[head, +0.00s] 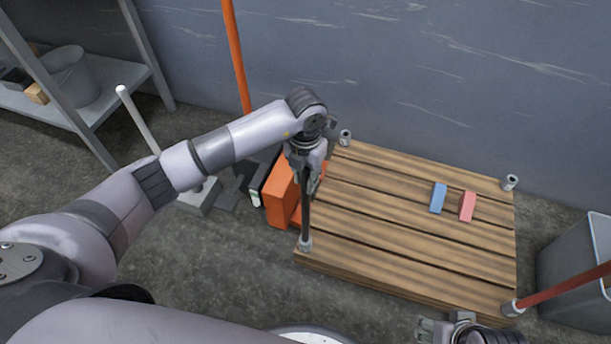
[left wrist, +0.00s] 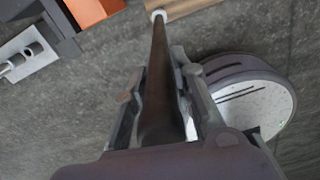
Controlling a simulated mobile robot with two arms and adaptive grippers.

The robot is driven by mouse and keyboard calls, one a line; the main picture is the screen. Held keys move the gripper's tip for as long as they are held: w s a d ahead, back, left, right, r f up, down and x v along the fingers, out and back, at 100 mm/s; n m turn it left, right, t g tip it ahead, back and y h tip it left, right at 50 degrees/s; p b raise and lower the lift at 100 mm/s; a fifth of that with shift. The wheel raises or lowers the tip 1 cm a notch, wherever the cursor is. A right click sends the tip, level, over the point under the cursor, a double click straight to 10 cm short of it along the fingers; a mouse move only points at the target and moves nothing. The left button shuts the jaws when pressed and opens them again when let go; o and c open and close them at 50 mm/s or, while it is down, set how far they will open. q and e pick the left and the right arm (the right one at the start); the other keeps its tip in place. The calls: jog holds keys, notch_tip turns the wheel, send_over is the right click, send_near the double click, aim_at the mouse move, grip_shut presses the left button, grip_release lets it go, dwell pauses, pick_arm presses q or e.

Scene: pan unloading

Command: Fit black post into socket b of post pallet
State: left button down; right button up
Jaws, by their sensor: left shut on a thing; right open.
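The black post (head: 306,212) stands nearly upright in my left gripper (head: 307,178), which is shut on it near its upper part. In the left wrist view the post (left wrist: 160,75) runs between the fingers to a pale socket ring (left wrist: 159,15). Its lower end meets the front-left corner socket (head: 305,244) of the wooden post pallet (head: 400,222); how deep it sits cannot be told. Other sockets are at the back left (head: 345,138) and back right (head: 510,182), both empty. No socket letters are readable. My right gripper (head: 428,328) is open at the bottom edge.
A red post (head: 565,285) leans across the front-right corner socket (head: 513,308). A blue block (head: 438,198) and a pink block (head: 467,206) lie on the pallet. An orange box (head: 281,195) stands just left of it. A grey bin (head: 580,255) is at the right.

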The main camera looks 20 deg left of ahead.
jog(key=shift+r, duration=0.15)
jog(key=shift+r, duration=0.25)
pick_arm(q)
jog(key=c, duration=1.3)
grip_release()
pick_arm(e)
jog(key=shift+f, duration=0.1)
pick_arm(q)
notch_tip(320, 180, up, 12)
jog(key=shift+f, duration=0.1)
